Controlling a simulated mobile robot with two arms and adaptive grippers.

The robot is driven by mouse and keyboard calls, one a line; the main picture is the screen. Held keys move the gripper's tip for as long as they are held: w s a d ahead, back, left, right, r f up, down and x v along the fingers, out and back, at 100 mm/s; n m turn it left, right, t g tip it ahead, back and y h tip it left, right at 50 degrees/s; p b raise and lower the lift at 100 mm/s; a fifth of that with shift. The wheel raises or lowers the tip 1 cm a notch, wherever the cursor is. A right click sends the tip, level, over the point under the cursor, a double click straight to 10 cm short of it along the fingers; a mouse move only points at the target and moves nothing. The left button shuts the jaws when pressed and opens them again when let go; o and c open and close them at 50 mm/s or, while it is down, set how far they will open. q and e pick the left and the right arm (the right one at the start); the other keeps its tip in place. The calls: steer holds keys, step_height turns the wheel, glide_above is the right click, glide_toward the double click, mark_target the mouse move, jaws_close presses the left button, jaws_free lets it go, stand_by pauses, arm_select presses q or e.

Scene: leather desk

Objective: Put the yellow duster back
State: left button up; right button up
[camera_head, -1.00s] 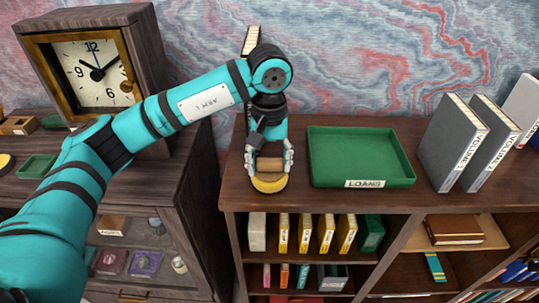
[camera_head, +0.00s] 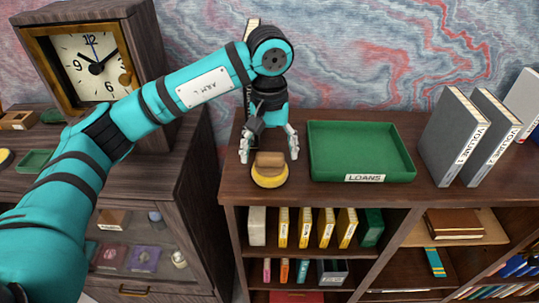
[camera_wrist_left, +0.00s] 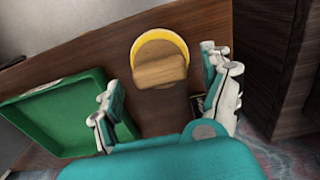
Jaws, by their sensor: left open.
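The yellow duster (camera_head: 269,177), a round yellow pad with a wooden block handle, sits on the brown shelf top near its front left edge. It also shows in the left wrist view (camera_wrist_left: 159,69), ahead of the fingers. My left gripper (camera_head: 270,157) is open and empty, just behind the duster, its fingers spread wider than the handle. In the left wrist view the fingers (camera_wrist_left: 165,100) stand apart on both sides, with the duster beyond them. My right gripper is not in view.
A green tray labelled LOANS (camera_head: 313,140) stands right of the duster; it shows in the left wrist view (camera_wrist_left: 60,118). Grey volumes (camera_head: 452,140) stand further right. A large clock (camera_head: 90,65) stands on the left cabinet.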

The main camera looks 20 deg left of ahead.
mark_target(270, 155)
arm_select(q)
step_height(270, 155, up, 10)
steer(key=b, duration=0.1)
steer(key=shift+r, duration=0.2)
